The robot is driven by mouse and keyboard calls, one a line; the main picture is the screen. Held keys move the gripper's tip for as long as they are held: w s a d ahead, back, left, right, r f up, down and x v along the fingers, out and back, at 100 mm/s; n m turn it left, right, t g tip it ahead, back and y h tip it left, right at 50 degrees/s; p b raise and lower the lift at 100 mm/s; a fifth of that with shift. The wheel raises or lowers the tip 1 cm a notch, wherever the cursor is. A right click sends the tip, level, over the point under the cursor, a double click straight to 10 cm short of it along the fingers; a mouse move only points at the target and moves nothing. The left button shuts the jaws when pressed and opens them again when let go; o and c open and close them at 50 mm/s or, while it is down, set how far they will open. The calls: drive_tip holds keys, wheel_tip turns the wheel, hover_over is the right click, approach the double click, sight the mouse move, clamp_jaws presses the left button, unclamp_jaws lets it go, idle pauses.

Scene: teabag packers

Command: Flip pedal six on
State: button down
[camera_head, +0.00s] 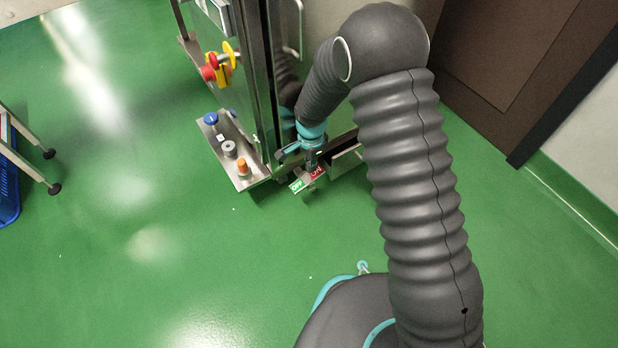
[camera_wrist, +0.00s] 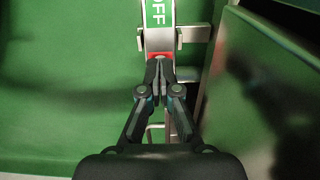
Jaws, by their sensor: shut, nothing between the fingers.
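The pedal (camera_head: 308,180) is a small rocker plate low at the machine's near corner, with a green OFF half and a red ON half. In the wrist view its green OFF half (camera_wrist: 159,14) is at the top centre, and a strip of red shows just below it. My gripper (camera_wrist: 160,62) is shut and empty, its fingertips over the red part. I cannot tell whether they touch it. In the head view my gripper (camera_head: 312,160) is right above the red half. Most of the red half is hidden by the fingers in the wrist view.
A metal machine frame (camera_head: 262,90) stands beside the pedal. A steel plate (camera_head: 245,182) with blue, grey and orange knobs is just left of it. Red and yellow knobs (camera_head: 217,66) stick out above. A metal panel (camera_wrist: 265,95) is close on the right. Green floor lies open in front.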

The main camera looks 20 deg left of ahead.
sight(311, 175)
drive_tip(key=shift+f, duration=1.65)
idle(1.1)
drive_tip(key=shift+r, duration=0.1)
drive_tip(key=shift+r+p, duration=2.05)
drive_tip(key=shift+r, duration=1.4)
